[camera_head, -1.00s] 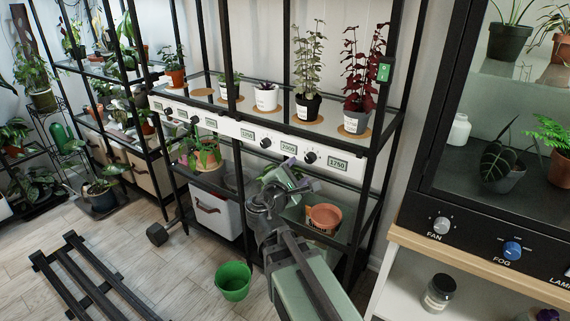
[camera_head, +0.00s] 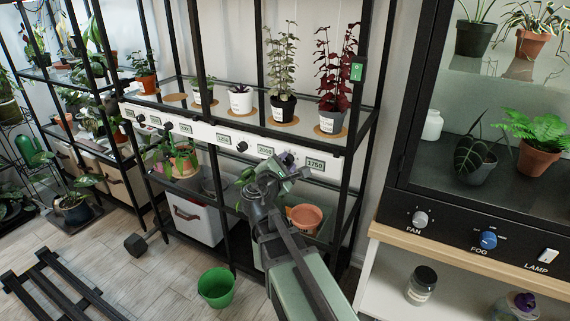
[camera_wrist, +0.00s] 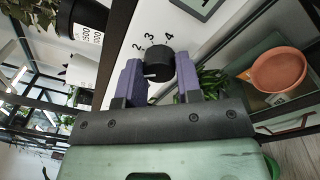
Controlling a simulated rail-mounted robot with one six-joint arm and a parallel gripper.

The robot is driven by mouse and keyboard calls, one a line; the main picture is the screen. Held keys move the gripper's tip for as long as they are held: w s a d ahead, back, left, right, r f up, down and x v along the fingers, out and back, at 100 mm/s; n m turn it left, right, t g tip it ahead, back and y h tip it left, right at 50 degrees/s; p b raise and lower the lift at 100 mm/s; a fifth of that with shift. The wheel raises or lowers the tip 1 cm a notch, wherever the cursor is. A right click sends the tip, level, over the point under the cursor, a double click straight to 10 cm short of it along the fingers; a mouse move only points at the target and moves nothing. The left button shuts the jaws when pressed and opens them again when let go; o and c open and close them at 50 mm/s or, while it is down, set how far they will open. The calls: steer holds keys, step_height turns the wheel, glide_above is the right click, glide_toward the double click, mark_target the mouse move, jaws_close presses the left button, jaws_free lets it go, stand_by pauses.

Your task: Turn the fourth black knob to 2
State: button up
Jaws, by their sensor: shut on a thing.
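The fourth black knob (camera_wrist: 160,62) sits on the white panel strip (camera_wrist: 178,20) of the plant rack. In the wrist view my gripper (camera_wrist: 160,79) has one purple finger on each side of the knob and is shut on it. Any lower numbers are hidden by the left finger. In the head view my gripper (camera_head: 287,168) is at the right end of the strip, largely covering that knob. The third knob (camera_head: 242,146) stands free.
A dark red plant in a grey pot (camera_head: 331,118) and a white-potted plant (camera_head: 240,101) stand on the shelf above the strip. A terracotta pot (camera_head: 304,217) sits below. A cabinet with a FAN knob (camera_head: 420,218) is at the right. A green bucket (camera_head: 216,287) is on the floor.

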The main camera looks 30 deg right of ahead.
steer(key=shift+m, duration=0.3)
steer(key=m, duration=0.3)
steer(key=shift+m+h+b, duration=0.3)
steer(key=shift+m+b, duration=0.15)
steer(key=shift+m, duration=1.75)
steer(key=o, duration=0.9)
steer(key=shift+o, duration=0.2)
steer(key=v, duration=1.1)
